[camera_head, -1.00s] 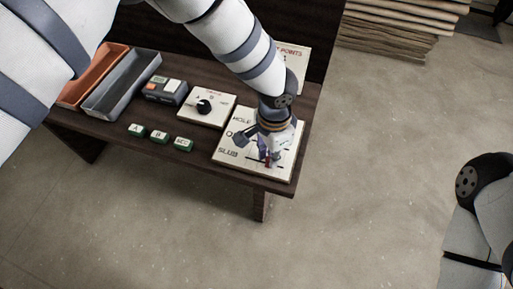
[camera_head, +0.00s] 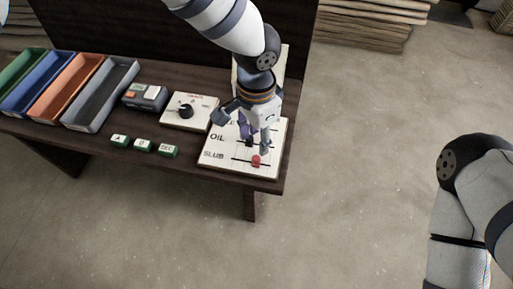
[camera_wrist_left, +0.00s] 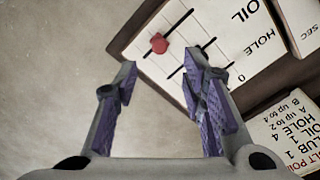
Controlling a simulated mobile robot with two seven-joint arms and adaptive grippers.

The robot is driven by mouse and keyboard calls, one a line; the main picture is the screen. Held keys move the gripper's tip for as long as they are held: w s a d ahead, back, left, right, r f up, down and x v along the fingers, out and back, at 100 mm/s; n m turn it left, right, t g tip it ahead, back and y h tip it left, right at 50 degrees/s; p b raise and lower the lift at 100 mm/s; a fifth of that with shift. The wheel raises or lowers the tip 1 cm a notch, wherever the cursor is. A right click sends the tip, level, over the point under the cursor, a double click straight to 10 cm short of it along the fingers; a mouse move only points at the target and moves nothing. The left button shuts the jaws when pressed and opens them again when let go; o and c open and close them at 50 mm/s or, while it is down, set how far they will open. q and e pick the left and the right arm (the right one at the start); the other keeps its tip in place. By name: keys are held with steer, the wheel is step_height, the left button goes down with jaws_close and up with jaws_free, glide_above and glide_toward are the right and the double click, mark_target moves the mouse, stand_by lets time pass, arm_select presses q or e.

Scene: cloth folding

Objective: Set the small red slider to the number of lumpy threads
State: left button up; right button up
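The small red slider (camera_head: 256,160) sits on the SLUB line of a white board (camera_head: 215,163), right of the middle of its track. It also shows in the left wrist view (camera_wrist_left: 159,43), beyond the fingertips. My left gripper (camera_head: 256,146) hangs over the board, just behind the slider. Its purple-padded fingers (camera_wrist_left: 162,72) are wide apart with nothing between them, clear of the slider. The gripper hides parts of the OIL and HOLE rows. My right arm (camera_head: 470,200) shows at the right edge, its gripper out of view. No cloth or threads are in view.
A dial box (camera_head: 198,112), a small grey device (camera_head: 145,98) and green buttons (camera_head: 142,145) stand left of the board. Coloured trays (camera_head: 100,95) lie further left. A fault-points card (camera_wrist_left: 290,128) stands behind the board. The table's front edge is close.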

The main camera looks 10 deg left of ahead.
arm_select(q)
step_height(320, 180, up, 5)
steer(key=shift+f, duration=0.1)
stand_by(0.3)
steer(key=s+a+f+n+g+h+p, duration=0.1)
steer(key=s+f+n+p, duration=0.2)
steer(key=s, duration=0.6)
steer(key=s+a+f+n+g+h+p, duration=0.1)
steer(key=s+f+g+p, duration=0.2)
steer(key=s, duration=0.5)
steer(key=s+a+n+y+p, duration=0.1)
steer(key=s+a+n+p, duration=0.1)
steer(key=s+a, duration=0.5)
steer(key=s+a+r+n+t+y+p, duration=0.1)
steer(key=s+a+n+p, duration=0.2)
steer(key=s+a, duration=0.4)
steer(key=s, duration=0.7)
steer(key=shift+r+n+t+p, duration=0.3)
steer(key=shift+n, duration=0.1)
arm_select(e)
steer(key=w+r+t, duration=0.3)
steer(key=w+r, duration=0.6)
steer(key=r, duration=0.3)
steer(key=shift+w+t, duration=0.4)
